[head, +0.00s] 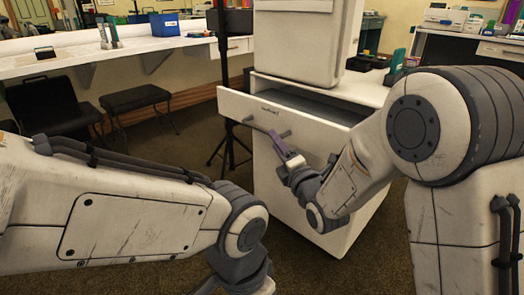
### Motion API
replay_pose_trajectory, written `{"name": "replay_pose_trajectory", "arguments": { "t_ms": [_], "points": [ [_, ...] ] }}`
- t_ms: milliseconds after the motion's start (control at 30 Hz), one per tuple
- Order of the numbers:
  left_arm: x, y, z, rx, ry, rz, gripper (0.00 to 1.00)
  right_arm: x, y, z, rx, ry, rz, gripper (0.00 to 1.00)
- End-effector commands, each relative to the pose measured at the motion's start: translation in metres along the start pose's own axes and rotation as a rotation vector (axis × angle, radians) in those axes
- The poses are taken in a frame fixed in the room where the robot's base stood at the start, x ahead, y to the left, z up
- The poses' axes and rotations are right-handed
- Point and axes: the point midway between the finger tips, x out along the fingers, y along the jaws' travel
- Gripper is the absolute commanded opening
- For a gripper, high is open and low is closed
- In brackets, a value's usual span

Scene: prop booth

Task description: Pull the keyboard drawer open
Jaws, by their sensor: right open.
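The keyboard drawer (237,107) is at the top of a white cabinet (330,170) in the middle of the head view. Its front panel stands out from the cabinet, and part of the dark drawer inside (312,102) shows behind it. A bar handle (257,125) is on the front panel. My right gripper (279,143) has purplish fingers and is open at the right part of the handle. I cannot tell whether the fingers touch the handle. My left arm crosses the lower left, and its gripper is out of view below the frame.
A white machine (302,40) stands on top of the cabinet. A black tripod (229,140) stands left of the drawer. The carpet between the stools and the cabinet is mostly free.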

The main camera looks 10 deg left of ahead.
Motion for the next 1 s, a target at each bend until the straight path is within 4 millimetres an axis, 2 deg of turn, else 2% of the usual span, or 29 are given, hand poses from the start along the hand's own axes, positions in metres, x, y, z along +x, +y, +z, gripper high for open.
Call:
{"name": "replay_pose_trajectory", "arguments": {
  "t_ms": [33, 100, 367, 467, 800, 1000],
  "points": [
    [0.021, -0.002, 0.001, 0.000, 0.000, 0.000, 0.50, -0.002, -0.020, -0.003, -0.047, 0.007, 0.027, 0.46],
    [0.030, -0.002, 0.001, 0.000, 0.000, 0.000, 0.50, -0.003, -0.025, -0.004, -0.107, 0.020, 0.068, 0.46],
    [0.041, -0.003, 0.002, 0.000, 0.001, 0.000, 0.50, -0.001, -0.026, -0.005, -0.195, 0.037, 0.134, 0.46],
    [0.043, -0.003, 0.002, 0.000, 0.001, 0.000, 0.50, 0.011, -0.024, -0.006, -0.196, 0.037, 0.136, 0.46],
    [0.059, -0.004, 0.003, 0.000, 0.001, 0.000, 0.50, 0.072, -0.017, -0.010, -0.194, 0.037, 0.135, 0.46],
    [0.063, -0.005, 0.003, 0.000, 0.001, 0.000, 0.50, 0.093, -0.014, -0.010, -0.192, 0.037, 0.133, 0.46]
  ]
}}
